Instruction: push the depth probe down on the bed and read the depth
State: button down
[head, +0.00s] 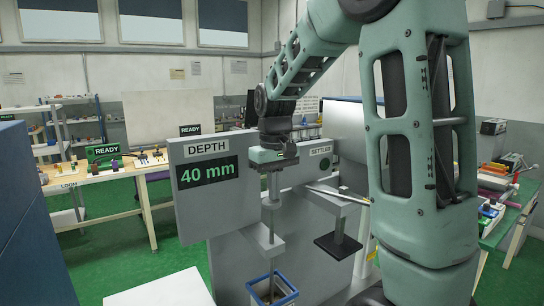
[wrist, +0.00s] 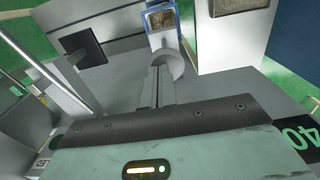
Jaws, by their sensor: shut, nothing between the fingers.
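The depth probe (head: 264,237) is a grey upright rod with a flat plate, standing in front of the grey panel. Its thin lower end reaches down into the blue-rimmed square bed (head: 287,296). In the wrist view the bed (wrist: 150,24) shows a tan, grainy filling. My gripper (head: 273,194) points straight down above the probe, fingers shut with nothing between them. In the wrist view the shut fingers (wrist: 161,82) line up with a round grey part of the probe (wrist: 170,64); I cannot tell whether they touch it. The depth display (head: 207,172) reads 40 mm.
A SETTLED sign (head: 320,151) is on the panel's right. A black plate on a post (head: 338,246) stands right of the probe, with a slanting metal rod (head: 338,195) above it. A white surface (head: 160,290) lies front left. Benches stand behind.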

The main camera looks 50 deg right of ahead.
jog(key=shift+r, duration=0.15)
notch_tip(320, 180, up, 14)
jog(key=p, duration=1.3)
jog(key=shift+r, duration=0.15)
